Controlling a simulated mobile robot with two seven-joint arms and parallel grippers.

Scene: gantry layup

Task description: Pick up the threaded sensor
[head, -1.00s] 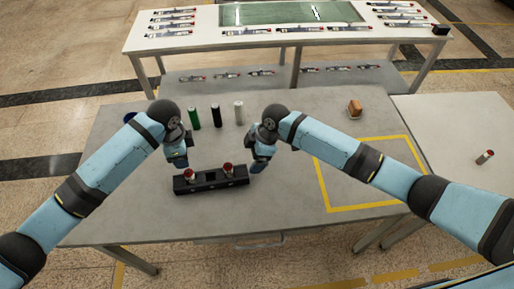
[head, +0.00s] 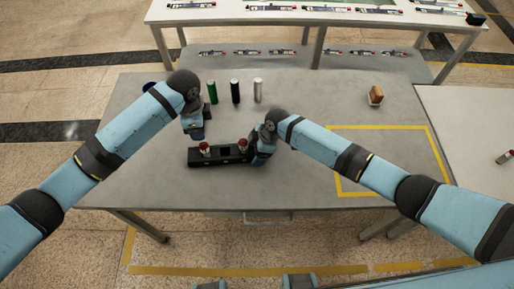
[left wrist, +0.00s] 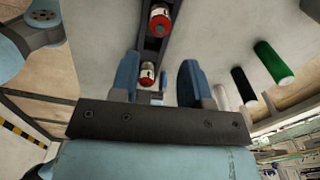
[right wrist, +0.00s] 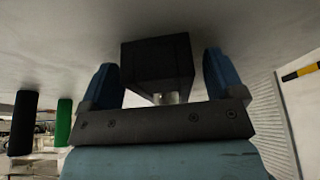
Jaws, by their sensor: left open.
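Two small cylinders with red ends stand in a black rack (head: 222,158) on the grey table, one toward the left (head: 204,148) and one toward the right (head: 243,145). I cannot tell which is the threaded sensor. In the left wrist view, one (left wrist: 160,20) is at the top and one (left wrist: 148,73) lies beyond my open fingers. My left gripper (head: 197,135) is open and empty above the rack's left end. My right gripper (head: 260,158) is at the rack's right end; in the right wrist view its open fingers (right wrist: 161,75) stand either side of a black block, apparently that end.
Green (head: 212,92), black (head: 235,91) and white (head: 258,91) cylinders stand behind the rack. A brown block (head: 376,95) is at the back right. A yellow-taped square (head: 390,185) is mostly clear. Another red-ended cylinder (head: 505,157) lies on the side table (head: 470,130).

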